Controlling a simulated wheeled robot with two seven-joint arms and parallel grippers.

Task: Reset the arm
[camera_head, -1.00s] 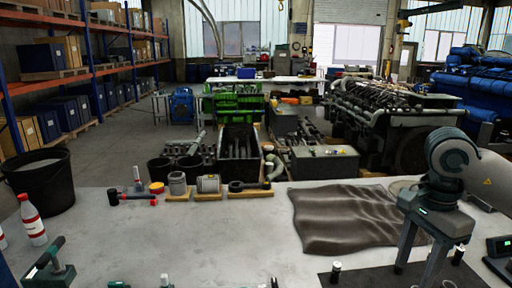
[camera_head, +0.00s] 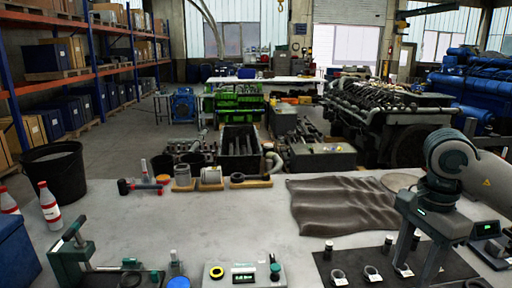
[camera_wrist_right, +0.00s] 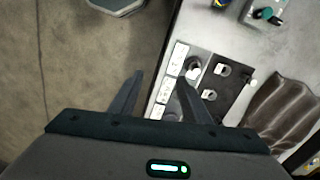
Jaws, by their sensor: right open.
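My right gripper (camera_head: 418,250) reaches in from the right in the head view, above the dark mat (camera_head: 448,264) at the table's front right. In the right wrist view my right gripper (camera_wrist_right: 158,97) has its two fingers spread apart with nothing between them. It hangs over the table edge, with the floor at left and the dark mat (camera_wrist_right: 228,73) at right. My left gripper does not show in the head view.
Rings (camera_head: 339,273) with labels lie on the mat. A brown cloth (camera_head: 345,203) lies behind it. A control box (camera_head: 243,275) and a green fixture (camera_head: 72,253) stand at the front. White bottles (camera_head: 49,205) and a black bucket (camera_head: 53,170) are at left. Mid-table is clear.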

